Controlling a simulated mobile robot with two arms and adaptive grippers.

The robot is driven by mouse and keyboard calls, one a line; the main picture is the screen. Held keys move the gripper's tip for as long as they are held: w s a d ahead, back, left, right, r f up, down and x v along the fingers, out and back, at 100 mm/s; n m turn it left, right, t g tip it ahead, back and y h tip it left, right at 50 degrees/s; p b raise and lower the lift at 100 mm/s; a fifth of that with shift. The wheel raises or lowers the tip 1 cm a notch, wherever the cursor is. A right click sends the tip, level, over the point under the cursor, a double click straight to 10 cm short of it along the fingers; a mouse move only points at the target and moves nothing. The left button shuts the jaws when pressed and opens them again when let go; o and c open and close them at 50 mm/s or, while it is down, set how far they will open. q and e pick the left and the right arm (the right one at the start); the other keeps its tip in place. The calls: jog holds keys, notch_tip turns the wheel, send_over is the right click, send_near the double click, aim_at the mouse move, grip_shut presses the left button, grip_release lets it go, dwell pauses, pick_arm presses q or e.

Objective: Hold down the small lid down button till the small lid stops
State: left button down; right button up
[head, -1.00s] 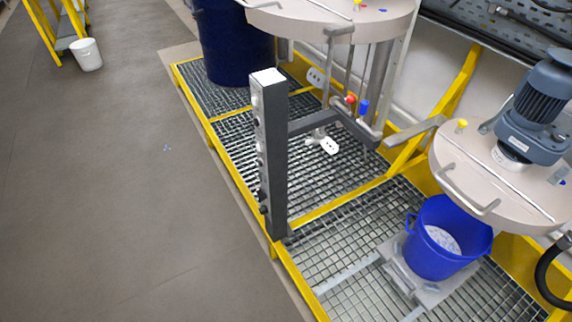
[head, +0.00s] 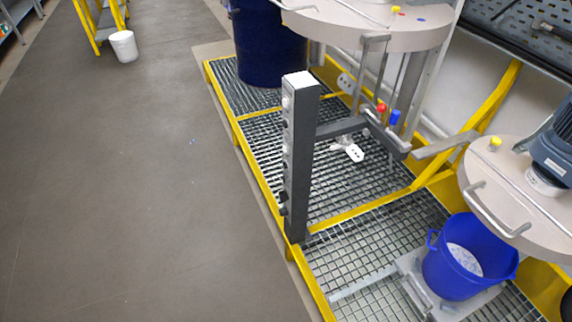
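A dark grey control post (head: 301,160) with a white top stands upright at the front edge of the grated platform. Several small buttons run down its left face; which one is the small lid down button I cannot tell. The small lid (head: 515,195), a pale round disc with a handle and a grey motor (head: 556,145), is at the right. It is above a blue bucket (head: 455,268) with pale contents. A larger pale lid (head: 365,25) is at the top, beside a dark blue drum (head: 270,45). Neither gripper is in view.
The grated platform (head: 345,265) has yellow edges and is raised along the right. Grey floor (head: 130,190) to the left is clear. A white bucket (head: 123,46) stands by a yellow frame at the upper left. Red and blue valve handles (head: 394,117) sit behind the post.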

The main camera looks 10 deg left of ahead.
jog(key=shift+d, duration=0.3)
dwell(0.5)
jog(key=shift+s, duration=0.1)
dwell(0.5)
